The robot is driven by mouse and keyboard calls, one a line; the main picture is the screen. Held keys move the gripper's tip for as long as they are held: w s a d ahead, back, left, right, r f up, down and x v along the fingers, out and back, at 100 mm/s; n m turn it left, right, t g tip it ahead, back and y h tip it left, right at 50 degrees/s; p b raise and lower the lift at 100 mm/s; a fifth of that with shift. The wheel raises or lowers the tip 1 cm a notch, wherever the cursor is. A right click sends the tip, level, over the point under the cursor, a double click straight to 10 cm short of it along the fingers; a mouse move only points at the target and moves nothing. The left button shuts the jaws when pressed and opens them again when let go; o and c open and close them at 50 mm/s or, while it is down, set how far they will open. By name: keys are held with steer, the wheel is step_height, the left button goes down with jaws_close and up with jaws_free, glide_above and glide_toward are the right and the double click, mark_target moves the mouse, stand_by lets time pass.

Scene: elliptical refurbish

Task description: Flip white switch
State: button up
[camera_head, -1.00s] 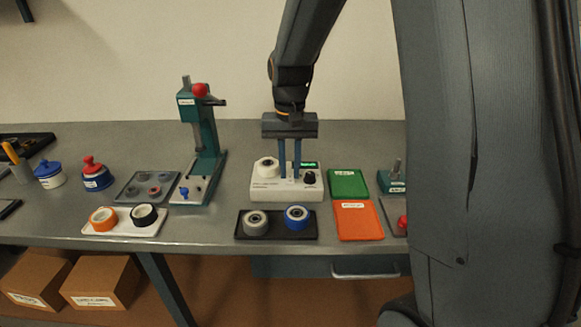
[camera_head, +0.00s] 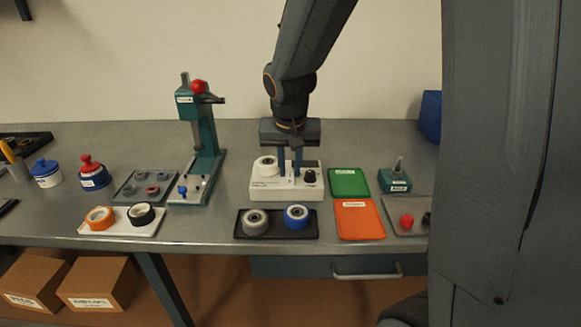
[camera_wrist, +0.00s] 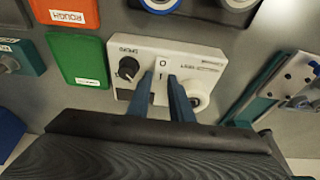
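The white switch (camera_wrist: 162,72) is a rocker marked 0 and I on the white tester box (camera_head: 262,190). It shows between my fingertips in the wrist view; in the head view my fingers mostly hide it. My gripper (camera_head: 289,172) reaches down over the middle of the box, and its two blue fingers are parted with nothing held between them. In the wrist view the fingertips (camera_wrist: 160,76) sit either side of the switch's lower part; I cannot tell whether they touch it. The display (camera_head: 309,164) on the box looks dark.
A white roller (camera_head: 266,165) sits on the box left of my fingers, and a black knob (camera_head: 309,176) is on the right. A black tray (camera_head: 277,235) with two wheels lies in front. A green press (camera_head: 205,165) stands left; green (camera_head: 348,183) and orange (camera_head: 358,220) mats lie right.

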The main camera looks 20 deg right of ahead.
mark_target(290, 182)
stand_by(0.3)
steer(key=shift+b+v, duration=0.3)
steer(key=shift+v, duration=3.6)
